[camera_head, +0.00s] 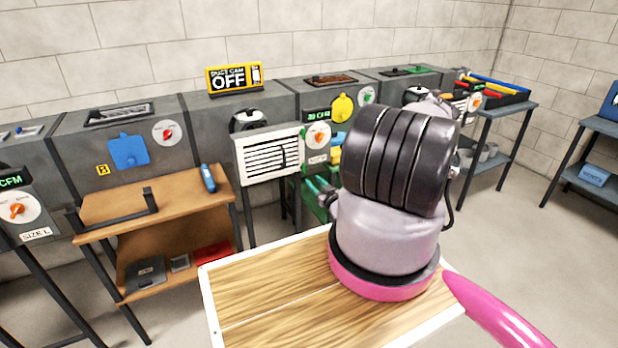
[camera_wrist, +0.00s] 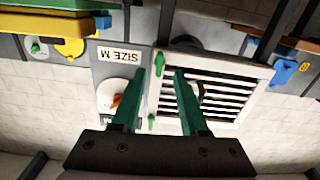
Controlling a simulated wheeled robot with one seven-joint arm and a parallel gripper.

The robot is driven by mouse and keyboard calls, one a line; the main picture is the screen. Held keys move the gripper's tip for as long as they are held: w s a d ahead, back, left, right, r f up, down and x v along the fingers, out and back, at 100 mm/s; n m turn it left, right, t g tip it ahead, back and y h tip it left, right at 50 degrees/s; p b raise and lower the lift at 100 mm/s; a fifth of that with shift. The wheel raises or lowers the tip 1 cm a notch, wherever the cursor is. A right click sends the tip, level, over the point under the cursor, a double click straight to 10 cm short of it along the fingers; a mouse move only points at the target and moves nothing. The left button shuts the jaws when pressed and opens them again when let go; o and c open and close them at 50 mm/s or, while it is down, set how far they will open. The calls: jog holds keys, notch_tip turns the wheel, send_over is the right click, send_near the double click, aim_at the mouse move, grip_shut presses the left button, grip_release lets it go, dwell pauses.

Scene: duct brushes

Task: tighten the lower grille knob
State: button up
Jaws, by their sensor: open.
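The white grille (camera_head: 266,158) with dark slats sits on the front of a grey duct box; it also shows upside down in the wrist view (camera_wrist: 243,90). Along the grille's edge beside the dial panel are two green knobs. The lower knob (camera_wrist: 159,64) appears higher in the inverted wrist view, close to the tip of one finger; the upper knob (camera_wrist: 151,123) is beside that finger's base. My gripper (camera_wrist: 169,73) is open, its two green fingers pointing at the grille edge. I cannot tell whether a finger touches the lower knob. My arm largely hides the gripper in the head view.
A dial panel with an orange pointer (camera_head: 319,136) and a SIZE M label (camera_wrist: 121,57) adjoin the grille. A dark handle (camera_wrist: 200,93) stands out from the slats. A wooden shelf unit (camera_head: 180,200) is at left. Open floor lies at right.

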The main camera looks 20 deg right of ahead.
jog(key=s, duration=0.3)
jog(key=shift+s, duration=0.35)
jog(key=shift+r, duration=0.1)
jog(key=w+a+r+n+y, duration=0.3)
jog(key=r+n+y, duration=0.4)
jog(key=r+n, duration=0.3)
jog(key=s+a+r+n+g+y, duration=0.3)
jog(key=a+r+n+g, duration=0.4)
jog(key=r+n, duration=0.5)
jog(key=s+a+r+n+g+y, duration=0.25)
jog(key=a+r+n+g, duration=0.5)
jog(key=n, duration=0.65)
jog(key=s+r+n+t+h, duration=0.2)
jog(key=s+r+n+h, duration=0.3)
jog(key=s+r+n, duration=0.6)
jog(key=s+a+r+n+t+h, duration=0.1)
jog(key=s+r+n+h, duration=0.5)
jog(key=s+r+n, duration=0.6)
notch_tip(320, 180, up, 3)
jog(key=n, duration=0.8)
jog(key=shift+f+t, duration=0.2)
jog(key=shift+t, duration=0.15)
